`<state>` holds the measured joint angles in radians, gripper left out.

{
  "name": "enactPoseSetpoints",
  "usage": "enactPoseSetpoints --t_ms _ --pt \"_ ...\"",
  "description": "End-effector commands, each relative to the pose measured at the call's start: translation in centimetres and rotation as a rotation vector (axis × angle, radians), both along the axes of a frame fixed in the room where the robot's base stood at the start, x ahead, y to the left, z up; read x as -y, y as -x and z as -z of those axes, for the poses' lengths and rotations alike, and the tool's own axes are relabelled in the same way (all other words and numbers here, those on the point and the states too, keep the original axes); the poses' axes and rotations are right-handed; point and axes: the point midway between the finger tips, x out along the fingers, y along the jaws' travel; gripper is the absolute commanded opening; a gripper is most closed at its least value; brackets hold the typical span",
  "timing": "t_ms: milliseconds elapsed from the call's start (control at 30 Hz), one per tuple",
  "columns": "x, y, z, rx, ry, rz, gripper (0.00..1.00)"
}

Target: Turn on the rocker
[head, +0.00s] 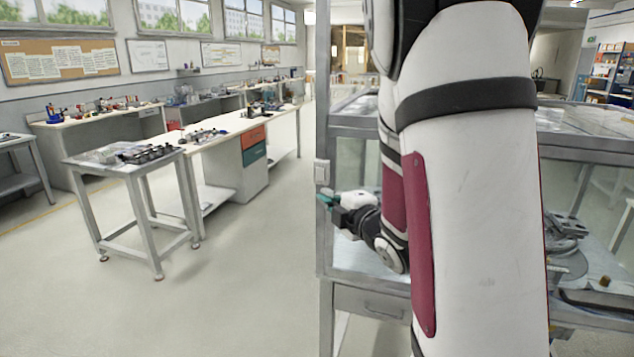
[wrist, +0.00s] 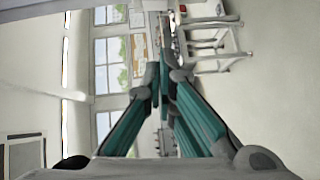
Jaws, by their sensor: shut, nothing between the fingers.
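A small pale rocker switch (head: 322,172) sits on the narrow side of the grey upright post at the corner of the glazed cabinet. Which way the rocker is tipped is too small to tell. My gripper (head: 326,199) is just below the switch in the head view, its teal fingertips near the post. I cannot tell whether they touch it. In the wrist view my gripper (wrist: 163,66) has its two teal fingers together at the tips, with nothing between them. I cannot make out the rocker in the wrist view.
The grey post (head: 323,240) and glazed cabinet with a drawer (head: 372,302) stand close by my arm. A small metal table (head: 125,165) and a long workbench (head: 235,128) stand to the left. The floor (head: 250,290) between is clear.

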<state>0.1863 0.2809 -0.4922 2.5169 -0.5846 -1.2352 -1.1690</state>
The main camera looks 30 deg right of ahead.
Motion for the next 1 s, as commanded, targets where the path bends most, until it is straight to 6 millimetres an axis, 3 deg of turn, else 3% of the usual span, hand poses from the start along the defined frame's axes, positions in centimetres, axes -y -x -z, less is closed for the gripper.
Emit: enactPoseSetpoints --t_ms 433,700,1000 --pt "0.9 -8.5 0.8 -0.001 0.001 -0.003 0.0" --pt "3.6 -10.5 1.1 -0.001 -0.001 0.0 0.0" --pt "4.1 -10.9 1.3 -0.001 -0.001 -0.001 0.0"
